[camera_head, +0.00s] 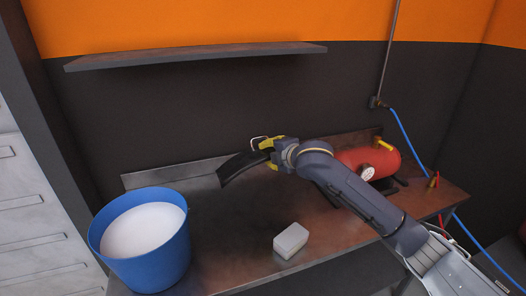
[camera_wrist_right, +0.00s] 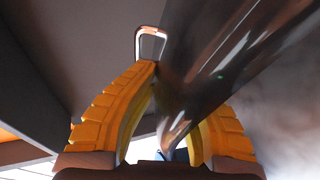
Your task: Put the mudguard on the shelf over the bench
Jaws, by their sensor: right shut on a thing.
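The mudguard (camera_head: 240,166) is a dark, curved, glossy piece above the back of the bench in the head view. My right gripper (camera_head: 268,149) is shut on its right end. In the right wrist view the mudguard (camera_wrist_right: 215,75) runs between the yellow fingers of my right gripper (camera_wrist_right: 175,125) and fills the upper right. A thin metal loop shows beside it. The shelf (camera_head: 195,56) is a bare grey board on the wall, above and behind the gripper. The bench (camera_head: 235,255) has a brown metal top. My left gripper is not in view.
A blue bucket (camera_head: 170,258) with white contents stands at the bench's left. A pale block (camera_head: 291,241) lies near the front middle. A low backsplash (camera_head: 160,177) edges the bench.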

